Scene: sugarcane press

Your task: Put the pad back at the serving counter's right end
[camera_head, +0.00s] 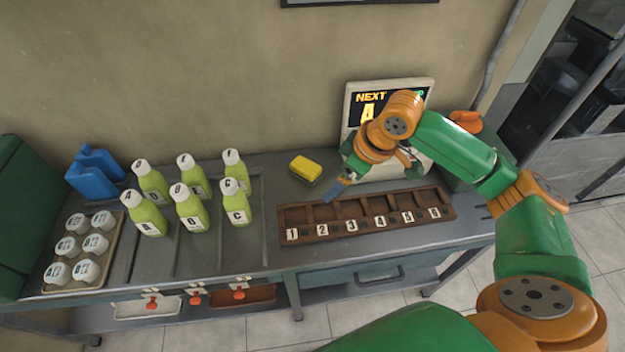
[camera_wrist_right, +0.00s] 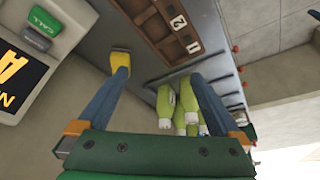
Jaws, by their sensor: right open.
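The pad, a yellow block with a dark underside (camera_head: 306,168), lies on the metal counter (camera_head: 285,215) left of the display, behind the numbered rack. My right gripper (camera_head: 338,189) reaches in from the right, with blue fingers over the rack's left part, to the right of the pad. In the right wrist view, the gripper (camera_wrist_right: 158,78) is open with nothing between its fingers. The pad (camera_wrist_right: 120,62) shows there just beyond the left finger's tip; I cannot tell whether they touch. My left gripper is not in view.
The brown numbered rack (camera_head: 365,216) is at the counter's front. The display (camera_head: 354,112) stands behind, partly hidden by my arm. Several green bottles (camera_head: 190,213), white-lidded cups on a tray (camera_head: 117,222) and a blue container (camera_head: 92,183) stand to the left.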

